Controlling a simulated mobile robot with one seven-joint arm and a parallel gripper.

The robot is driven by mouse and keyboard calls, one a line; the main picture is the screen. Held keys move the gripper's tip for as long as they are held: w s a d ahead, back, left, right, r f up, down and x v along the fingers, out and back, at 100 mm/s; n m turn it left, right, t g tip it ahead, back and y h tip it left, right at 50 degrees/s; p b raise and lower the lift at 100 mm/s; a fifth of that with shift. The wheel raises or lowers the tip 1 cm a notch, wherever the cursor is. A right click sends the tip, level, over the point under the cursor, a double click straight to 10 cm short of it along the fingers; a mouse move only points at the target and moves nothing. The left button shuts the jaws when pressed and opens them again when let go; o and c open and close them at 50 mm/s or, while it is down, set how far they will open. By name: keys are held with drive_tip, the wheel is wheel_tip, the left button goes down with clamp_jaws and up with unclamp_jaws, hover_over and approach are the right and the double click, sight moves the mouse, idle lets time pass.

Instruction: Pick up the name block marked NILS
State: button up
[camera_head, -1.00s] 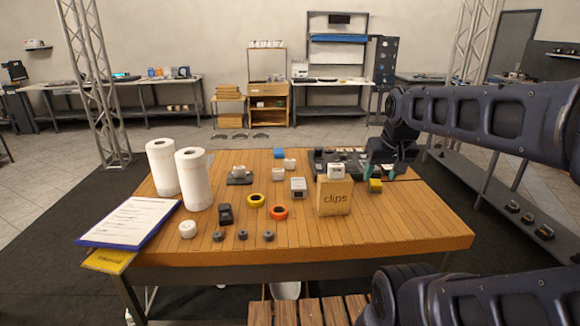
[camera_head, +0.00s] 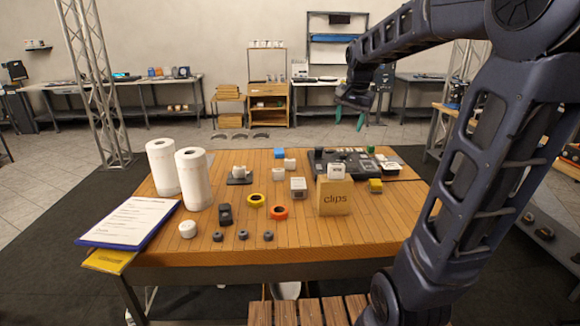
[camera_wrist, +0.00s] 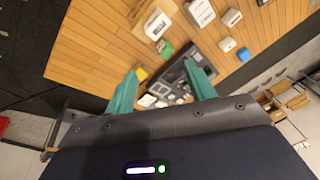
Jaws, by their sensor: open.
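My gripper (camera_head: 350,117) is open and empty, its teal fingers high above the far edge of the wooden table (camera_head: 400,225). It also shows in the wrist view (camera_wrist: 161,72), with the fingers spread. Several small white blocks stand on the table: one (camera_head: 278,174) mid-table, one (camera_head: 290,164) just behind it, a larger one (camera_head: 298,187) in front, and one (camera_head: 336,172) on top of the clips box. I cannot read NILS on any of them. In the wrist view, white blocks (camera_wrist: 232,18) and (camera_wrist: 227,44) lie apart from my fingers.
The brown clips box (camera_head: 334,198) stands right of centre, with a dark panel (camera_head: 320,158) behind it. The table's right front is clear.

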drive_tip(key=w+a+f+m, duration=0.2)
drive_tip(key=w+a+m, duration=0.15)
drive_tip(key=w, duration=0.95)
drive_tip(key=m+g, duration=0.3)
drive_tip(key=m, duration=0.6)
hover_over(291, 160)
wheel_tip(291, 160, down, 21)
drive_tip(key=shift+a+r, duration=0.1)
wheel_tip(291, 160, down, 10)
drive_tip(key=shift+w+f, duration=0.1)
drive_tip(key=c, duration=1.1)
